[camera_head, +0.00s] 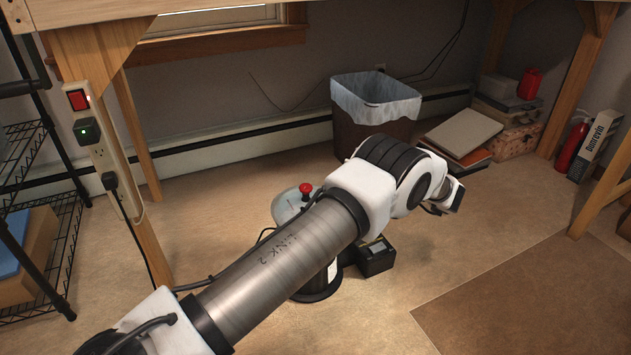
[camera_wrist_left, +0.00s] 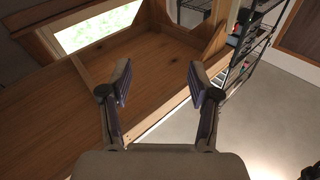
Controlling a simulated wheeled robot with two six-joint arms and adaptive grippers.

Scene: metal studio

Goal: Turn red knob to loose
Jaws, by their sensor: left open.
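The red knob (camera_head: 306,188) stands upright on a clear rounded lid (camera_head: 287,207) on the floor, left of the middle in the head view. The vessel under the lid (camera_head: 318,291) is mostly hidden behind my left arm. My left arm reaches across from the lower left, passing in front of the vessel. My left gripper (camera_wrist_left: 160,82) is open and empty in the left wrist view, its two fingers wide apart. That view shows a wooden bench and no knob. In the head view I cannot make out the left fingers. My right gripper is in neither view.
A small dark box (camera_head: 376,260) sits right of the vessel. A lined bin (camera_head: 371,110) stands behind. A power strip (camera_head: 100,150) with cords is on the table leg at left. A wire shelf (camera_head: 40,200) is far left. Floor at lower right is clear.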

